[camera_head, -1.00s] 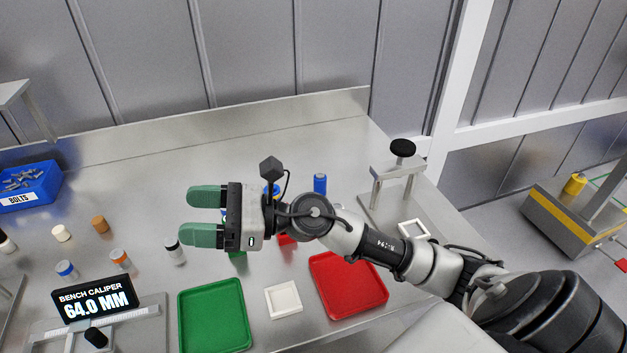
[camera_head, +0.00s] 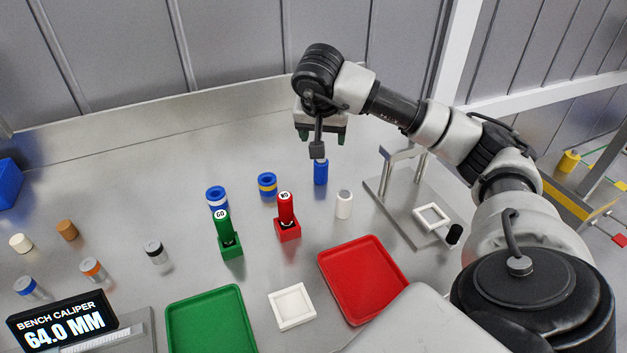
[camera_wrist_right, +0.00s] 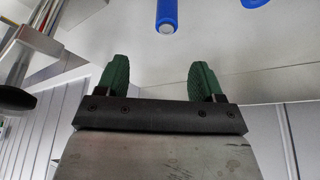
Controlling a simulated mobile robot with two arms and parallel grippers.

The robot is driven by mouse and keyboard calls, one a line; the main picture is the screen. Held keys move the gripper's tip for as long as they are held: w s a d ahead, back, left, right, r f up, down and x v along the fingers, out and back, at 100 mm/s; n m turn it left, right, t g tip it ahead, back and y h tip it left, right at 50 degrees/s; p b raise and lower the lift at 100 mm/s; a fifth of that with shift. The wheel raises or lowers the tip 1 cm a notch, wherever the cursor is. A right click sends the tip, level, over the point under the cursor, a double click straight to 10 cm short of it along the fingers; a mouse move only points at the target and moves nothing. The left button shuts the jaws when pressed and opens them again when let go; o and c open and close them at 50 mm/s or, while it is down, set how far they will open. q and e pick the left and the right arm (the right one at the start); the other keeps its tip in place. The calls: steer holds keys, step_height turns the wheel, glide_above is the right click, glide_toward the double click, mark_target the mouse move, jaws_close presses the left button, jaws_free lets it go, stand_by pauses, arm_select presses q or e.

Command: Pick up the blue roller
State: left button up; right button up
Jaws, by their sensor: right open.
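The blue roller (camera_head: 320,173) stands upright on the steel bench, near the back right. Its upper end is partly covered by a dark part of my right wrist in the head view. My right gripper (camera_head: 322,137) is above and behind the roller, with its green fingers apart and nothing between them. In the right wrist view, the blue roller (camera_wrist_right: 167,14) shows at the top edge, partly cut off, beyond the open fingertips (camera_wrist_right: 160,66) and apart from them. My left gripper is not in view.
Two blue rings (camera_head: 217,197) (camera_head: 267,184), a green gauge block (camera_head: 229,240), a red gauge block (camera_head: 287,222) and a white-grey roller (camera_head: 344,204) stand nearby. A metal stand (camera_head: 400,200) is right of the roller. Green (camera_head: 211,320) and red trays (camera_head: 362,278) lie in front.

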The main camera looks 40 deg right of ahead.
mark_target(321, 161)
steer(key=x, duration=0.5)
steer(key=b+x, duration=0.1)
steer(key=x, duration=0.1)
steer(key=shift+w+a+f, duration=0.1)
steer(key=shift+a+f, duration=0.15)
steer(key=shift+f, duration=0.15)
steer(key=shift+p+x, duration=0.6)
steer(key=shift+x, duration=2.15)
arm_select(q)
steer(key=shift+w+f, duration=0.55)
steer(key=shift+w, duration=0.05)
arm_select(e)
steer(key=shift+w+a, duration=0.1)
steer(key=shift+a, duration=0.05)
steer(key=shift+c, duration=0.3)
steer(key=c, duration=1)
steer(key=shift+r, duration=0.1)
